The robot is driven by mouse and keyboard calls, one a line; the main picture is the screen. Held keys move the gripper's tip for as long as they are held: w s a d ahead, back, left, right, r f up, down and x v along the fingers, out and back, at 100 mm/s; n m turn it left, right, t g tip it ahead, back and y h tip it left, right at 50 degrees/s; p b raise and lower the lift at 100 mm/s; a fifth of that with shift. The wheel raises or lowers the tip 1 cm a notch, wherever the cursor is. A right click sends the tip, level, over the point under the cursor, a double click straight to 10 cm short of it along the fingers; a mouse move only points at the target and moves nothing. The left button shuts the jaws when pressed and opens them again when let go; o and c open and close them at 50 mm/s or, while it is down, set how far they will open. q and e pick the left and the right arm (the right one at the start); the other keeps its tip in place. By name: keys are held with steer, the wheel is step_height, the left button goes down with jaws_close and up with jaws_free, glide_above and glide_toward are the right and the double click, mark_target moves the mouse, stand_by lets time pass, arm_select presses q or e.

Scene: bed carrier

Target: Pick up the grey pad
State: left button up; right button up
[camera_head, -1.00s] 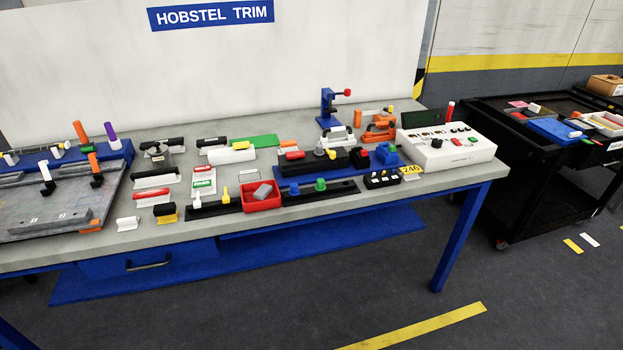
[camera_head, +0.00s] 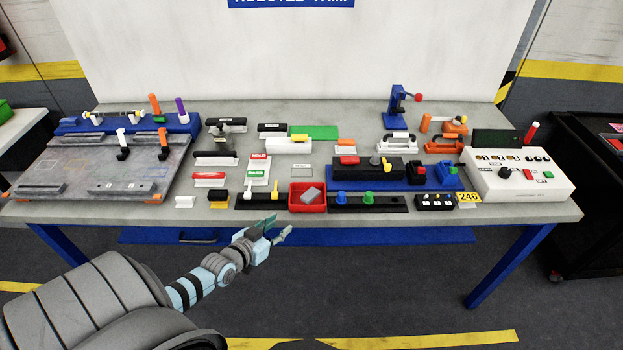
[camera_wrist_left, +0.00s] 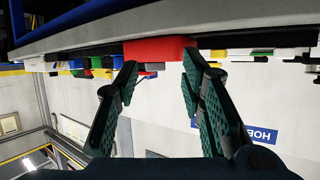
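The grey pad (camera_head: 312,194) lies tilted inside a small red bin (camera_head: 308,209) at the front edge of the workbench. My left gripper (camera_head: 284,229) is in front of the bench edge, a little left of the bin and apart from it. In the left wrist view, which is upside down, the two green fingers of my left gripper (camera_wrist_left: 158,78) are spread with nothing between them. My right gripper is not in view.
A black rail with yellow-handled pieces (camera_head: 248,202) stands left of the bin. A black rail with blue and green knobs (camera_head: 393,206) stands close on its right. A grey fixture plate (camera_head: 90,170) fills the bench's left end, and a white control box (camera_head: 520,183) its right.

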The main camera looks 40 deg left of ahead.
arm_select(q)
step_height(320, 180, up, 4)
steer(key=w, duration=0.2)
steer(key=t+b, duration=0.1)
steer(key=b, duration=0.6)
glide_toward(309, 195)
steer(key=shift+w+a+f, duration=0.1)
steer(key=shift+w+f, duration=0.3)
steer(key=shift+w, duration=0.2)
steer(key=shift+w+a+f, duration=0.1)
steer(key=shift+w+f, duration=0.3)
steer(key=shift+w, duration=0.2)
steer(key=b+x, duration=0.4)
steer(key=x, duration=0.3)
steer(key=shift+w+d+r, duration=0.1)
steer(key=shift+w+d, duration=0.05)
steer(key=shift+w+b, duration=0.3)
steer(key=shift+w, duration=0.2)
steer(key=shift+r, duration=0.1)
steer(key=c, duration=0.4)
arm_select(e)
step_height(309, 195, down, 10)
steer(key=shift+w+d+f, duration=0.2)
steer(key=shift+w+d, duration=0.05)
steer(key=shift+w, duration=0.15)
